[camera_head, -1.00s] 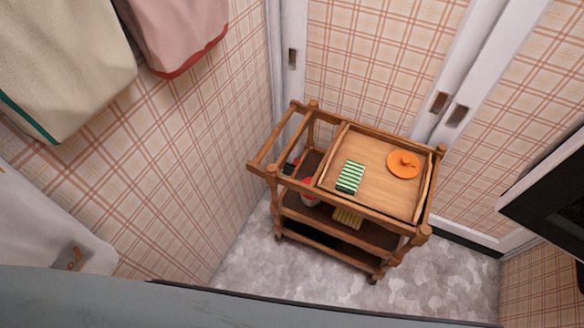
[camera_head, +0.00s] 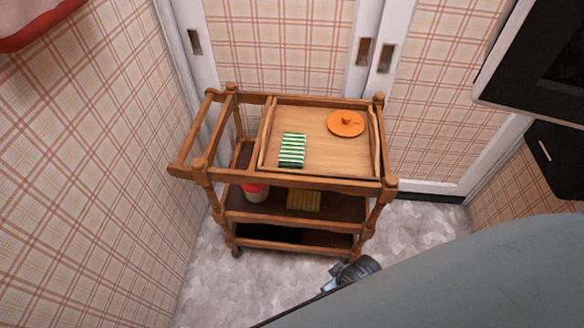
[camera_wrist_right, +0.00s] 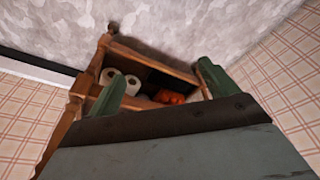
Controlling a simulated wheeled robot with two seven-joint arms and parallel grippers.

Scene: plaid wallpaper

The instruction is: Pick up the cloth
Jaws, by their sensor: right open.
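A folded green-and-white striped cloth (camera_head: 292,150) lies on the wooden tray (camera_head: 322,165) on top of the wooden cart (camera_head: 290,218). A yellow striped piece that looks like folded cloth (camera_head: 303,200) lies on the shelf below. My right gripper (camera_wrist_right: 162,82) is open, with two green fingers apart and nothing between them. In the head view, a dark part of my right arm (camera_head: 358,270) shows low, in front of the cart's right side, away from both cloths. My left gripper is in neither view.
A red-and-white container (camera_head: 256,192) stands on the shelf below. White rolls (camera_wrist_right: 120,80) and orange-red items (camera_wrist_right: 170,97) show on a cart shelf. Walls and doors enclose the cart; grey floor is clear in front.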

